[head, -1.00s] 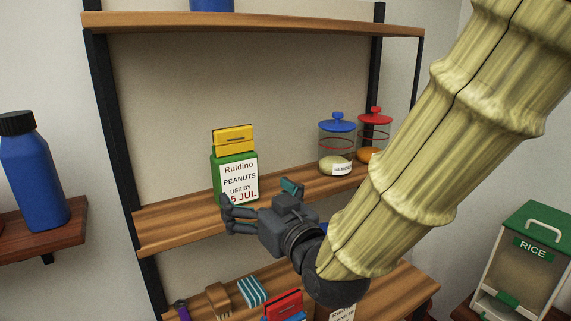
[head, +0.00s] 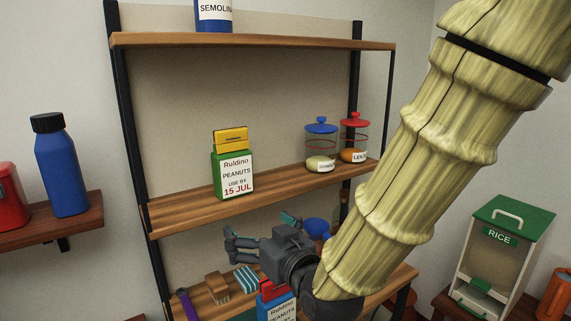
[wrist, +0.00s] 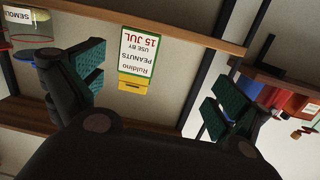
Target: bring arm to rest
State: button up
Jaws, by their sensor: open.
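My gripper (head: 262,232) is open and empty in the head view, in front of the shelf unit and below the middle shelf's front edge. In the wrist view my gripper (wrist: 150,97) shows its two teal-padded fingers spread wide with nothing between them. A green peanuts box (head: 233,172) labelled "15 JUL" with a yellow lid stands upright on the middle shelf (head: 190,213), apart from my gripper. The same peanuts box (wrist: 138,55) appears upside down beyond the fingers in the wrist view.
Jars with blue (head: 321,148) and red (head: 354,143) lids stand right on the middle shelf. A rice dispenser (head: 497,258) stands right; a blue bottle (head: 60,168) stands left.

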jog(key=s+d+f+m+g+h, duration=0.15)
jog(key=d+f, duration=0.25)
jog(key=f, duration=0.7)
jog(key=s+d+f+m+g+h, duration=0.1)
jog(key=d+f+g+h, duration=0.3)
jog(key=f, duration=0.7)
jog(key=s+d+f+m+g, duration=0.15)
jog(key=d+f, duration=0.35)
jog(key=f, duration=0.6)
jog(key=s+d+f+g+h, duration=0.1)
jog(key=s+d+f+g, duration=0.1)
jog(key=s+d+f, duration=0.3)
jog(key=s+d+f+m+g+h, duration=0.1)
jog(key=s+d+f, duration=0.3)
jog(key=s+f, duration=0.7)
jog(key=s+d+f+m+g+h, duration=0.1)
jog(key=s+d+f+g, duration=0.3)
jog(key=s+f, duration=0.4)
jog(key=shift+s+d+f, duration=0.15)
jog(key=shift+s+d, duration=0.7)
jog(key=shift+s, duration=0.3)
